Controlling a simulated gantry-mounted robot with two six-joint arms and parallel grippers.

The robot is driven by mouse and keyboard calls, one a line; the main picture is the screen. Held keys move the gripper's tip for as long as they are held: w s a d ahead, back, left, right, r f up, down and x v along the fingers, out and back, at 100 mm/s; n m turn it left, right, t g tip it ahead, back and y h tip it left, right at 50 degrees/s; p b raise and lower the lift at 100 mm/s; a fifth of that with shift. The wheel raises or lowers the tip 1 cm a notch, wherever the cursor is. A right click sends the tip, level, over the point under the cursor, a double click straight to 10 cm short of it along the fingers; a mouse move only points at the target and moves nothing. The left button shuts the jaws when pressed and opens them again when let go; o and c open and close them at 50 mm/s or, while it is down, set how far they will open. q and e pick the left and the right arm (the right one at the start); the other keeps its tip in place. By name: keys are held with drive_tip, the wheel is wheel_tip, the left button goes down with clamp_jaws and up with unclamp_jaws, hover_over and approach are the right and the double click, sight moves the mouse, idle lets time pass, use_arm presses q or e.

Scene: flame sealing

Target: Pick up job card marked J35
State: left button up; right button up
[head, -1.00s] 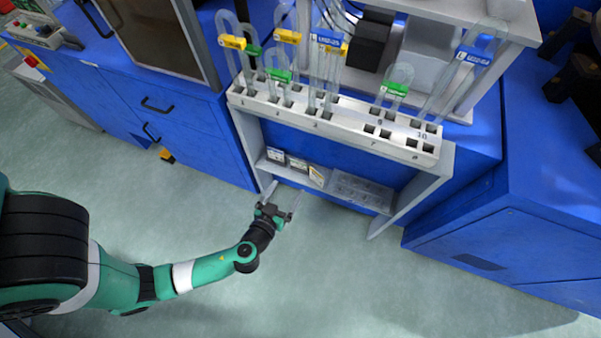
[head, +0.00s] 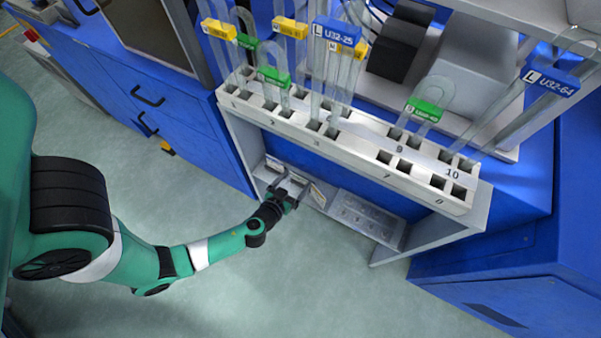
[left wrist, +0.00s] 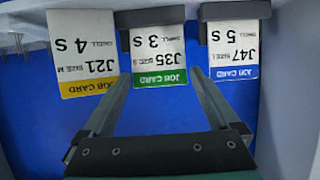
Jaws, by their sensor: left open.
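The job card J35 (left wrist: 158,55) is white with a green band and appears upside down in the left wrist view. It hangs between the yellow-banded J21 card (left wrist: 84,50) and the blue-banded J47 card (left wrist: 233,45). My left gripper (left wrist: 160,76) is open and empty. Its fingers reach toward the cards, with J35 roughly between them; whether they touch any card I cannot tell. In the head view my left gripper (head: 288,188) is at the left part of the low shelf and partly covers the cards. My right gripper is not in view.
Above the cards is a white rack (head: 350,150) holding tagged glass U-tubes. A grey metal plate (head: 365,215) lies on the shelf to the right. The rack stand's side panel (head: 240,145) is close on the left. The floor in front is clear.

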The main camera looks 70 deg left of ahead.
use_arm(q)
drive_tip(key=shift+f, duration=0.1)
drive_tip(key=x, duration=0.5)
drive_tip(key=shift+w+a+r+b, duration=0.2)
drive_tip(key=shift+w+r+b, duration=0.1)
drive_tip(key=shift+b, duration=0.05)
drive_tip(key=shift+s+d, duration=0.1)
drive_tip(key=shift+s, duration=0.05)
drive_tip(key=shift+c, duration=0.4)
drive_tip(key=c, duration=0.9)
drive_tip(key=shift+r, duration=0.1)
